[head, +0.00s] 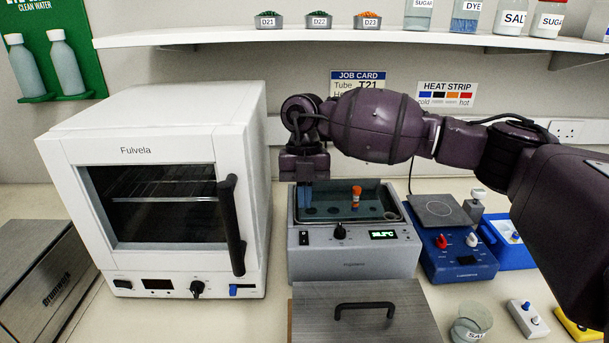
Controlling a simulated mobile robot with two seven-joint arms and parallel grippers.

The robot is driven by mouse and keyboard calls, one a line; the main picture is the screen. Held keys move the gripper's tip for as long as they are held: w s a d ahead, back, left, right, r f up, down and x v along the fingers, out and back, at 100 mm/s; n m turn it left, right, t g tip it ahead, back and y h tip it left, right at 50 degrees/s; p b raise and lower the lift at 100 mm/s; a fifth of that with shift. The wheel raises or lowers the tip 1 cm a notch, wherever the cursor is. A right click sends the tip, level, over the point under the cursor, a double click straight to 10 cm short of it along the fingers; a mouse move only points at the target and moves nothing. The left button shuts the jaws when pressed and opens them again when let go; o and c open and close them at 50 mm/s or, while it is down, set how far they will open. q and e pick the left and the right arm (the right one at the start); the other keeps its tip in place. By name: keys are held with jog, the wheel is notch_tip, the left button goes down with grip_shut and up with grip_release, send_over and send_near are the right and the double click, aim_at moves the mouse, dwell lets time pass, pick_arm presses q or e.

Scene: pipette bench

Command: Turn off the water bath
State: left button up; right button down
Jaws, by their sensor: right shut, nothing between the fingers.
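The water bath (353,261) is a grey box in the middle of the bench. Its front panel has a black rocker switch (304,238) at the left, a black knob (340,231) and a lit green display (383,235), whose digits are blurred. A tube with an orange cap (356,196) stands in the open basin. My right gripper (305,204) points down over the basin's left end, behind and above the switch, apart from it. It is shut and empty. My left gripper is out of view.
A metal lid (360,312) with a black handle lies in front of the bath. A white oven (160,262) stands close on the left, a blue hotplate (457,262) on the right. A shelf (400,37) runs above.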

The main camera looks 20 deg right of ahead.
aim_at(305, 238)
jog(key=x, duration=0.3)
jog(key=w+x, duration=0.1)
jog(key=x, duration=0.1)
jog(key=shift+d+f, duration=0.1)
jog(key=shift+f, duration=0.65)
jog(key=shift+w+f, duration=0.1)
jog(key=shift+f, duration=0.3)
jog(key=shift+w+d, duration=0.1)
jog(key=shift+w, duration=0.05)
jog(key=shift+s+r+p, duration=0.25)
jog(key=shift+s+p, duration=0.25)
jog(key=shift+p, duration=0.2)
jog(key=shift+s+a, duration=0.25)
